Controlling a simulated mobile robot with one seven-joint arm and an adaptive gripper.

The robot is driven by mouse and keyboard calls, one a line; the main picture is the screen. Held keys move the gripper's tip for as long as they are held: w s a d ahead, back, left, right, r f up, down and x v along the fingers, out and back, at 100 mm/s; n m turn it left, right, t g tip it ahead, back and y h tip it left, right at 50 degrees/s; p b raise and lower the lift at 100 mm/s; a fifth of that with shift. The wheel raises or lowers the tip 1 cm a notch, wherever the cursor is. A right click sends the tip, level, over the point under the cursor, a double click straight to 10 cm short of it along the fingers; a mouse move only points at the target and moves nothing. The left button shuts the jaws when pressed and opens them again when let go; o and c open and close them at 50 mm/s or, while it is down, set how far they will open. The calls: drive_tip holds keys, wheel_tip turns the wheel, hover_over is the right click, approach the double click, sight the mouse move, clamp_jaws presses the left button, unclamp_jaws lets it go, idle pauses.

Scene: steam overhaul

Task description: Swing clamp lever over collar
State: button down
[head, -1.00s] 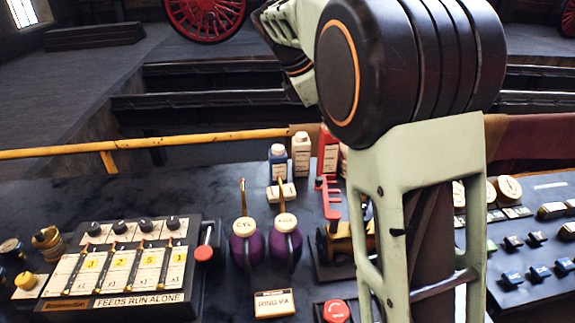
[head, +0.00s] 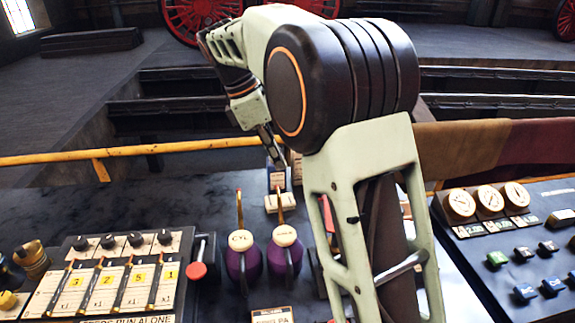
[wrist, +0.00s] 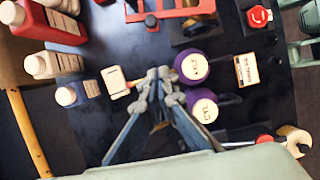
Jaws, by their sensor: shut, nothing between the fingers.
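A red clamp-like part (wrist: 165,16) stands on a dark base at the top of the wrist view, beside a brass and black piece (wrist: 201,25). I cannot tell which part is the lever and which the collar. In the head view only a sliver of the red part (head: 328,214) shows; my arm hides the rest. My gripper (wrist: 159,75) is shut and empty, its fingertips together. In the wrist view it appears between a white-topped block (wrist: 115,82) and two purple cans, apart from the red part. In the head view the gripper (head: 276,158) is near the blue bottle.
The purple cans, CYL (head: 240,262) and its neighbour (head: 285,258), stand close together. Blue (wrist: 78,92), white (wrist: 50,65) and red (wrist: 48,24) bottles line the rail side. A lever panel (head: 118,275) is at left, a gauge panel (head: 520,235) at right. A red button (wrist: 260,16) stands near a label card (wrist: 246,70).

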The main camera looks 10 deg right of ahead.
drive_tip(key=d+f, duration=0.7)
drive_tip(key=shift+f, duration=0.4)
drive_tip(key=shift+d, duration=0.1)
